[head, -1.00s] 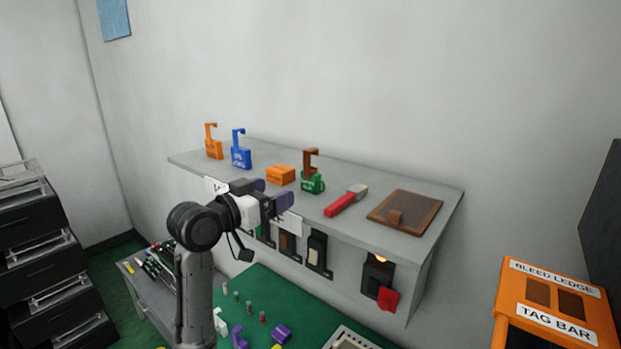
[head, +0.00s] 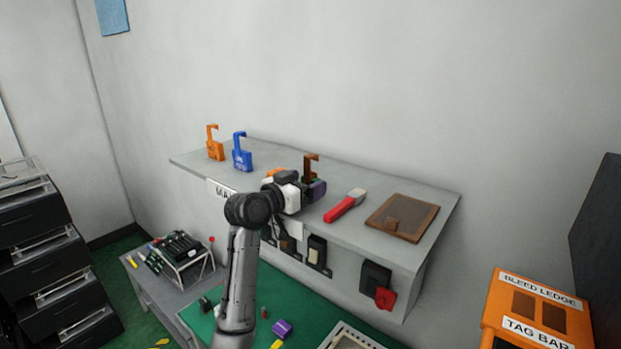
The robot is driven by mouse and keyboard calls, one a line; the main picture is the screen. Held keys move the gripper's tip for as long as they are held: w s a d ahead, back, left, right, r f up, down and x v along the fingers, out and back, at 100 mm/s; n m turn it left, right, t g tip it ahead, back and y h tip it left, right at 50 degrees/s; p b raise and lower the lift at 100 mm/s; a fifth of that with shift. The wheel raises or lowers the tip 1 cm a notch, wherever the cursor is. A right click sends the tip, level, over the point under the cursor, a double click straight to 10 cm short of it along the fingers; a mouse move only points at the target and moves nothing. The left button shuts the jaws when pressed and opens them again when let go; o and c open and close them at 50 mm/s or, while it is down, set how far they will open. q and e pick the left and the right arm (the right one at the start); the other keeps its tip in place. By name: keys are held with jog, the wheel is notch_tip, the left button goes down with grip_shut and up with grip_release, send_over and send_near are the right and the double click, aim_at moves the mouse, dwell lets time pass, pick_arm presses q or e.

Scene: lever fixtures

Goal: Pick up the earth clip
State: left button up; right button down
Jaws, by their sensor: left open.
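My left gripper (head: 306,190) is over the shelf, its purple fingertips at the green tag-like piece with a brown hook (head: 311,167). The arm and fingers hide most of that green piece and I cannot tell whether they touch it. The left gripper is open. A red piece with a grey end (head: 345,206) lies on the shelf to the right of the gripper, apart from it. No readable label shows which piece is the earth clip. My right gripper is not in view.
An orange hooked lock (head: 215,150) and a blue one (head: 241,157) stand on the grey shelf (head: 190,165) to the left. An orange block (head: 272,174) is partly hidden by the gripper. A brown clipboard-like panel (head: 402,217) lies at the right end. Switches hang below the shelf front.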

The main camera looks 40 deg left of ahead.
pick_arm(q)
jog(key=shift+w, duration=0.15)
jog(key=shift+c, duration=0.5)
jog(key=c, duration=0.9)
